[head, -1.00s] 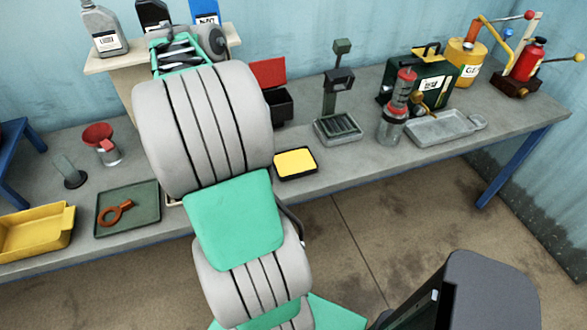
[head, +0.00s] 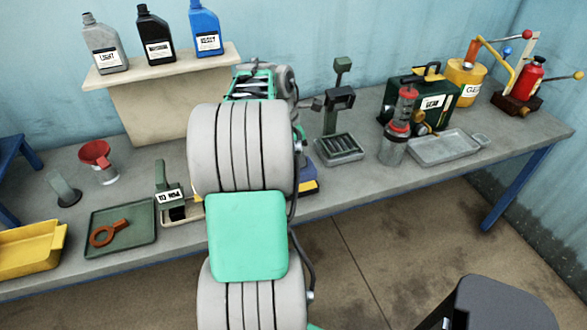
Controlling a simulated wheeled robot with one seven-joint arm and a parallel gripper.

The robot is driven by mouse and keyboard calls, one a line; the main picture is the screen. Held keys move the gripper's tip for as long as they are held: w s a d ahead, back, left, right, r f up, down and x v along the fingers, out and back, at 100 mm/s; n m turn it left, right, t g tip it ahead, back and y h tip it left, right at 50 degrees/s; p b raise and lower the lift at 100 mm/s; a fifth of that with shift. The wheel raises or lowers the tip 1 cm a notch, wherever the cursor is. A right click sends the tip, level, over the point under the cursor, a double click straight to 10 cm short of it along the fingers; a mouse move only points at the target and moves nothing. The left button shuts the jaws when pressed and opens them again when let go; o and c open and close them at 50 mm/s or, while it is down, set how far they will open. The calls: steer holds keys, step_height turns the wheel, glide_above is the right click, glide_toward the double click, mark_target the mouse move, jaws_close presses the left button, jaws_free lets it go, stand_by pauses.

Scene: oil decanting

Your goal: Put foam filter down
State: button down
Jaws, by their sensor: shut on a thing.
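I cannot make out a foam filter for certain. A yellow pad in a dark tray (head: 310,187) lies on the bench, mostly hidden behind my arm, with only its right end showing. My arm rises through the middle of the head view and bends over the bench. My gripper's fingers and whatever is between them are hidden behind the arm links.
A green tray (head: 88,246) with an orange ring tool (head: 108,233), a labelled green stand (head: 168,190) and a yellow bin (head: 30,262) are at left. A drip stand (head: 340,148), clear red-topped cylinder (head: 393,148) and grey tray (head: 440,149) are at right.

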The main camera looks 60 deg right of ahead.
steer(key=shift+w+d+f+p, duration=0.1)
steer(key=shift+w+d+f, duration=0.35)
steer(key=shift+f, duration=0.95)
steer(key=shift+w+d+f+p, duration=0.1)
steer(key=shift+w+d+f, duration=0.4)
steer(key=shift+f, duration=0.9)
steer(key=shift+w+d+f+p, duration=0.1)
steer(key=shift+w+d+f, duration=0.35)
steer(key=shift+f, duration=0.95)
steer(key=c, duration=1.4)
jaws_free()
steer(key=v, duration=1.2)
steer(key=shift+a+r+p, duration=0.1)
steer(key=shift+p, duration=0.25)
